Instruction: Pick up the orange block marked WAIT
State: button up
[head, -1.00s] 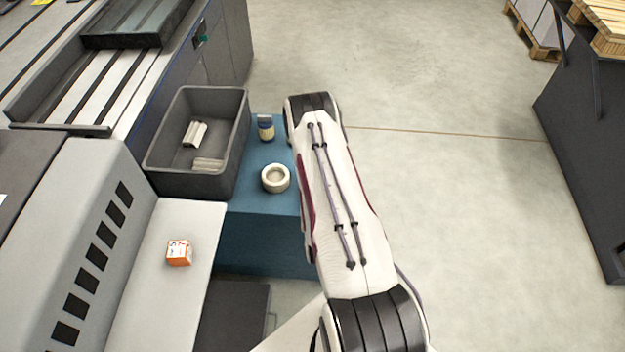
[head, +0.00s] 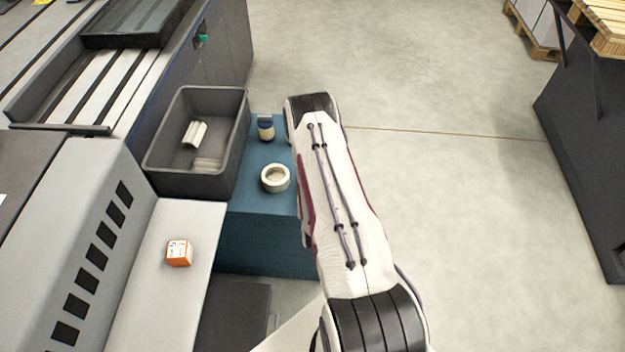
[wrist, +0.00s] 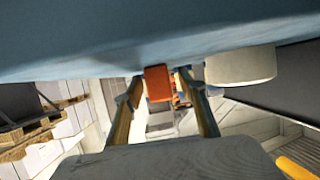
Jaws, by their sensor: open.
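In the head view an orange block (head: 179,253) with a white, marked top sits on the pale ledge at the lower left; its lettering is too small to read. In the wrist view, which is upside down, a red-orange block (wrist: 157,83) stands against the blue tabletop (wrist: 90,45). No marking shows on that face. My gripper (wrist: 160,82) is open, with one finger on each side of this block in the picture; I cannot tell how far beyond the tips it is. My arm hides the gripper in the head view.
A cream ring (head: 275,178) lies on the blue table (head: 265,230); it also shows beside the fingers in the wrist view (wrist: 240,65). A small blue-and-cream jar (head: 266,128) stands behind it. A grey bin (head: 240,150) holding pale pieces is to the left.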

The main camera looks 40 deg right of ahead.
jog(key=shift+c, duration=0.3)
grip_shut()
jog(key=shift+r, duration=0.1)
jog(key=shift+r, duration=4.9)
